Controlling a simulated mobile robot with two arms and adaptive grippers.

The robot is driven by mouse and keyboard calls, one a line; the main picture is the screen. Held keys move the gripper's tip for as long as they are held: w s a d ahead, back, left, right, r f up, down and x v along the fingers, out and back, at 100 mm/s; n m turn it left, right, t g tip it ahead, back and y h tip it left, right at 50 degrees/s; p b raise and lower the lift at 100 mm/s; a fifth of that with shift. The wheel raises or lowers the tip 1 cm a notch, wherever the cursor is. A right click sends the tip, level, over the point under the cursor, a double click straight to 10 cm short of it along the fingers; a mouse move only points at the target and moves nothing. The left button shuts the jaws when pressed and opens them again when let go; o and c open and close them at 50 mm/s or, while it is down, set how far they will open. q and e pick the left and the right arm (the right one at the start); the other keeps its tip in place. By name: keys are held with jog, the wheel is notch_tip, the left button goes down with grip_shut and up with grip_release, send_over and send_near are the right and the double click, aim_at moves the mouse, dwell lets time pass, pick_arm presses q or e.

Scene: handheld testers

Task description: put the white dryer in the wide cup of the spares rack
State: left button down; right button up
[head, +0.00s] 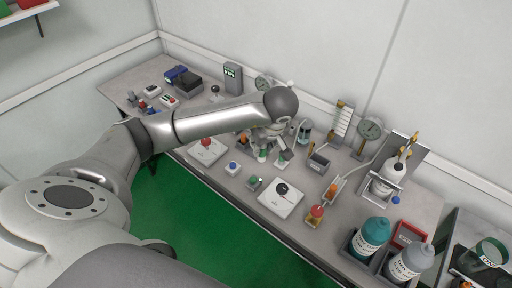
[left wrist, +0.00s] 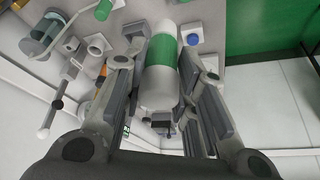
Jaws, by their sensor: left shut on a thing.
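The white dryer (left wrist: 158,88) is a white cylinder with a green band, lying between the fingers of my left gripper (left wrist: 164,75) in the left wrist view. The gripper is shut on it. In the head view the gripper (head: 270,145) is over the middle of the bench, and the arm and wrist hide much of what it holds. Small holders stand close to it, including a pale square one with a round opening (left wrist: 96,46). I cannot tell for sure which of these is the wide cup of the spares rack. My right gripper is not in view.
On the bench (head: 228,190) are a white box with a black knob (head: 281,197), a white box with a red knob (head: 207,151) and a blue button box (head: 233,168). Gauges and a flask stand behind. Bottles (head: 370,238) stand at the right end. The front edge is partly clear.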

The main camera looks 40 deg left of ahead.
pick_arm(q)
jog(key=w+a+f+b, duration=0.2)
jog(key=w+f+b, duration=0.1)
jog(key=f+b, duration=0.1)
jog(key=w+a+f+b, duration=0.3)
jog(key=w+f+b, duration=0.1)
jog(key=w+a+f+b, duration=0.2)
jog(key=w+f+b, duration=0.1)
jog(key=f+b, duration=0.2)
jog(key=shift+w+a, duration=0.25)
jog(key=shift+a, duration=0.1)
jog(key=shift+r, duration=0.15)
jog(key=shift+s, duration=0.1)
jog(key=c, duration=1.2)
grip_release()
jog(key=shift+o, duration=0.2)
